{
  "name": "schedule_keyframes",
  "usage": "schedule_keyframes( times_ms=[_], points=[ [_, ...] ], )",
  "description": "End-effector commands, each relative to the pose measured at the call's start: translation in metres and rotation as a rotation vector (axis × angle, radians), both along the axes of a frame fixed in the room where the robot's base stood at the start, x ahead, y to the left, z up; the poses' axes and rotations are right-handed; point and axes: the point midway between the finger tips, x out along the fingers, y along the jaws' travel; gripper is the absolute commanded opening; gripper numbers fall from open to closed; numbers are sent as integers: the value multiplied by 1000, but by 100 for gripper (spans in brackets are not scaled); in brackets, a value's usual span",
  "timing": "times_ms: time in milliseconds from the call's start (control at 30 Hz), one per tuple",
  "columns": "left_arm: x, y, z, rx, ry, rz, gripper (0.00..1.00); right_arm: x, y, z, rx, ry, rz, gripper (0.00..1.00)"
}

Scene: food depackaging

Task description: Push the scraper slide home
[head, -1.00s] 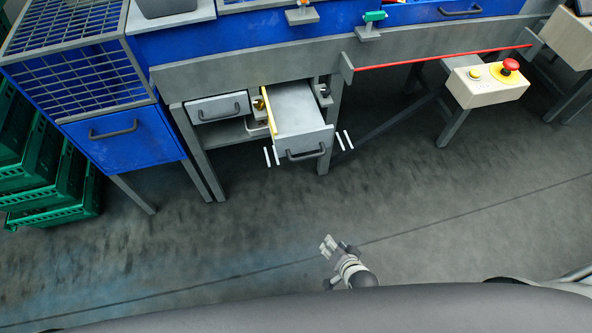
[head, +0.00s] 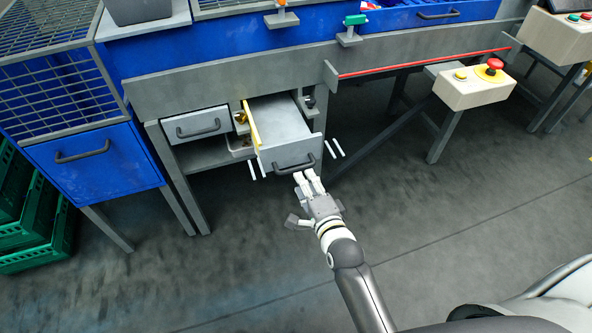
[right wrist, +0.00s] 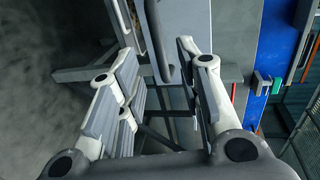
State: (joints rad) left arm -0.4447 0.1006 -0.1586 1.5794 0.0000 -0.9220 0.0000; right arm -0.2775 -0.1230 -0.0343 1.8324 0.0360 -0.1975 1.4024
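The scraper slide (head: 281,120) is a grey drawer-like tray under the bench, with a yellow strip along its left edge. It stands pulled out from the frame, its grey front panel and dark handle (head: 295,165) facing me. My right gripper (head: 305,187) is just in front of and below the handle, with its fingers spread and nothing held. In the right wrist view the slide's front (right wrist: 185,30) and its dark handle (right wrist: 158,45) show ahead, between the open fingers. I cannot tell whether a fingertip touches the handle. My left gripper is out of view.
A second, shut grey drawer (head: 196,124) is left of the slide. White marks (head: 337,147) flank the slide's front. A bench leg stands just right of it. A box with a red button (head: 476,87) is further right. Green crates (head: 35,235) stand at far left. The floor in front is clear.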

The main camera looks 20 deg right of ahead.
Motion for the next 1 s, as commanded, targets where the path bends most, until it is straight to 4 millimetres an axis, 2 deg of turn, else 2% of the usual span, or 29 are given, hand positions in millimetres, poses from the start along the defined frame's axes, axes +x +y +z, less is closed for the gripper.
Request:
schedule_keyframes(
  times_ms=[200, 433, 600, 900, 1000],
  points=[
    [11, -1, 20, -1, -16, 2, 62, 38, 1, -9, -2, -2, 0, 33],
    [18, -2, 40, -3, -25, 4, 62, 64, 2, -15, -2, 0, 1, 33],
    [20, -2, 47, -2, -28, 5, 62, 72, 3, -16, -1, 1, 0, 33],
    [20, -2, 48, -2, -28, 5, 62, 73, 3, -16, -2, 1, 0, 33],
    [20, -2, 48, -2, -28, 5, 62, 73, 3, -16, -2, 1, 0, 20]
  ],
)
